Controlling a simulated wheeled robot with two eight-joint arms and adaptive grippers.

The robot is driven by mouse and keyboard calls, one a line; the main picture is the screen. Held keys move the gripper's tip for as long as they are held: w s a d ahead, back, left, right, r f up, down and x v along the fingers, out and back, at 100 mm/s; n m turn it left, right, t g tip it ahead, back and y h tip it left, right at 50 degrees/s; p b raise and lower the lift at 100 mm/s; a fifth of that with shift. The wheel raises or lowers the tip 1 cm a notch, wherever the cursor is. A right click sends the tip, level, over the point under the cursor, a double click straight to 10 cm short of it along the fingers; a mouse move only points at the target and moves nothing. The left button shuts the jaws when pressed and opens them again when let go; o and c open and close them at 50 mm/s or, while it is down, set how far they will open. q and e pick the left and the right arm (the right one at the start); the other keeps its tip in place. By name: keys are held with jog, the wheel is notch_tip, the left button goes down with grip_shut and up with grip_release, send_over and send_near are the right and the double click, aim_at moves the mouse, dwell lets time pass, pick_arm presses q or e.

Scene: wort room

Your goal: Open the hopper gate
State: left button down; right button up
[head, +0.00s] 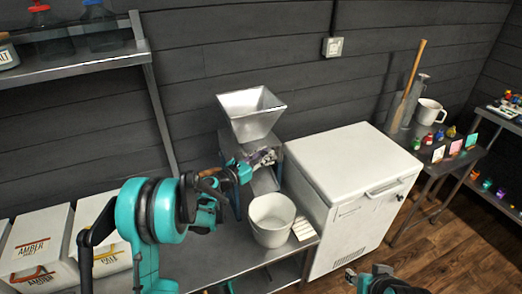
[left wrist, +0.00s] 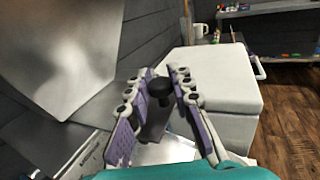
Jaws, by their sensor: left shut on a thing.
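The metal hopper (head: 252,110) sits on top of a mill against the dark wall; its sloping metal side (left wrist: 70,50) fills the upper left of the left wrist view. My left gripper (head: 264,157) is just below the hopper in the head view. In the left wrist view its two fingers stand on either side of a dark, black-topped handle (left wrist: 160,92), and the gripper is shut on it. The gate plate itself is hidden or cannot be told apart. My right gripper (head: 383,279) is at the bottom edge of the head view, partly cut off, with its fingers unclear.
A white bucket (head: 271,225) stands under the mill's chute on the metal bench (head: 205,262). A white chest (head: 352,160) stands close to its right. A shelf (head: 75,63) with jars is at upper left. Several labelled boxes (head: 38,238) are at lower left.

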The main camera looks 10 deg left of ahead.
pick_arm(q)
jog(key=c, duration=1.3)
grip_release()
jog(key=v, duration=1.2)
